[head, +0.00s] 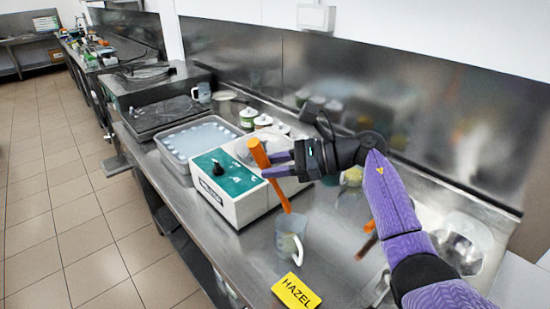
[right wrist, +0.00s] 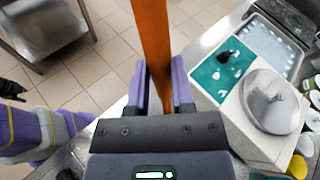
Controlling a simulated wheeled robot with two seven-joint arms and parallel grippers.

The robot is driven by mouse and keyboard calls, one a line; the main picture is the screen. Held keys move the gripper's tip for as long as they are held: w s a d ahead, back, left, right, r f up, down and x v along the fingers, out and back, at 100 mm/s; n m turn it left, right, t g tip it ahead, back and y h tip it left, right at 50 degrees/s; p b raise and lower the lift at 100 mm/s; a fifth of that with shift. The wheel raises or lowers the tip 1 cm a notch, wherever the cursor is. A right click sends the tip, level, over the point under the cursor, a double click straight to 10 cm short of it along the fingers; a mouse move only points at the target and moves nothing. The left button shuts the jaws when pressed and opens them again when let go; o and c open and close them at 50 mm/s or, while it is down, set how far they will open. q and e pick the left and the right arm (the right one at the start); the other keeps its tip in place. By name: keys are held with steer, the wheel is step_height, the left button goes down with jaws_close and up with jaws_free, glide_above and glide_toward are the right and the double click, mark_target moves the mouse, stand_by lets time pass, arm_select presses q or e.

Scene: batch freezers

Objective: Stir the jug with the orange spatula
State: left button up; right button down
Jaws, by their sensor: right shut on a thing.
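The orange spatula (head: 262,160) is in my right gripper (head: 280,165), whose purple fingers are shut around its handle. It tilts, top leaning left, and its lower end points down at the jug (head: 291,240). The jug is small and clear with a pale handle and stands on the steel counter. The spatula's lower end meets the jug's mouth in the head view; I cannot tell how deep it reaches. In the right wrist view the spatula (right wrist: 153,45) runs up between the fingers; the jug is not seen there.
A white machine with a green panel (head: 222,172) stands left of the jug. A yellow HAZEL card (head: 296,292) lies in front. Behind are a grey tub (head: 177,165) and several small pots (head: 249,117). Metal bowls (head: 462,240) sit at right, beyond my arm.

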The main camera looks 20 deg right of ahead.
step_height(320, 180, down, 13)
steer(key=d+b, duration=0.1)
steer(key=b, duration=1.1)
steer(key=shift+w, duration=0.15)
